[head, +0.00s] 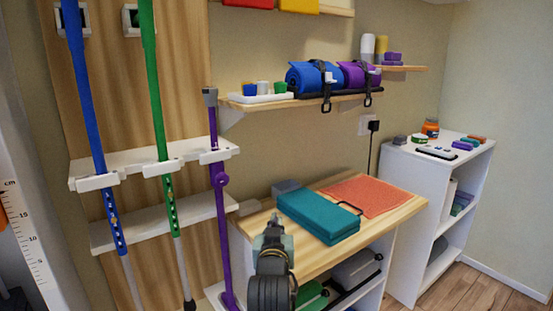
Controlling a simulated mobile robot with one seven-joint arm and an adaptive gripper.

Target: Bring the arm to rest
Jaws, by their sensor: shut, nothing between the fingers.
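My gripper (273,226) shows at the lower middle of the head view, at the end of my dark arm. It is shut and empty. In the picture it overlaps the front left part of the wooden-topped bench (390,226). A teal case (318,216) lies on the bench just right of and behind the gripper. The gripper looks apart from the case, though the exact gap is hard to tell.
An orange cloth (370,195) lies behind the case. Blue (95,130), green (155,90) and purple (221,205) poles stand in a rack at left. A shelf above holds rolled mats (312,78). A white shelf unit (405,190) stands right; floor (480,290) shows lower right.

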